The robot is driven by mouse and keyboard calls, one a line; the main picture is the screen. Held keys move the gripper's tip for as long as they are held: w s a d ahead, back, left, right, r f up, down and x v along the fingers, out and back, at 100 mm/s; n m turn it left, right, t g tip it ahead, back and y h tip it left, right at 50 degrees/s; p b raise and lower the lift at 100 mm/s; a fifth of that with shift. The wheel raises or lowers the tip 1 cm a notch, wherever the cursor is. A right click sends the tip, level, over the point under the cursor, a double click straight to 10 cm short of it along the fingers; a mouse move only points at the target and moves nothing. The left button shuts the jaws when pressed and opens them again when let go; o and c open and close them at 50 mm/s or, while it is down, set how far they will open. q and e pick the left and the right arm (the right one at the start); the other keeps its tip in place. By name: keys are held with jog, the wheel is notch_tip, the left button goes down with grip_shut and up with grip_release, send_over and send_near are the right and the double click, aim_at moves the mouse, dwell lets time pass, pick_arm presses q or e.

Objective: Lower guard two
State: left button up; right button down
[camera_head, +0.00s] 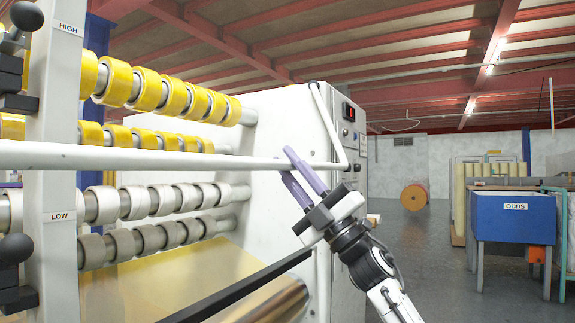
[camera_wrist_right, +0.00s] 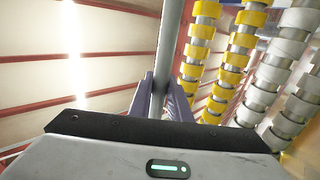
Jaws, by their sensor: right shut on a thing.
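A white guard bar (camera_head: 150,158) runs level across the front of the rewinding machine, between the HIGH and LOW labels. At its right end it bends up along the machine's white side panel. My right gripper (camera_head: 302,170) has its purple fingers shut on this bar near the right end. In the right wrist view the grey bar (camera_wrist_right: 158,90) passes between the two fingers (camera_wrist_right: 160,98). My left gripper is not in view. I cannot tell which guard number this bar bears.
Yellow tape rolls (camera_head: 147,89) sit on upper shafts behind the bar, with grey rolls (camera_head: 168,234) on lower shafts. A dark bar (camera_head: 240,287) slants below my right gripper. A blue ODDS bin (camera_head: 513,230) stands at right, with open floor before it.

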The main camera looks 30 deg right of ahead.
jog(key=shift+w+a+f, duration=0.15)
jog(key=c, duration=1.6)
grip_release()
jog(key=shift+w+a, duration=0.1)
jog(key=shift+c, duration=0.2)
jog(key=v, duration=1)
jog(key=shift+f, duration=0.15)
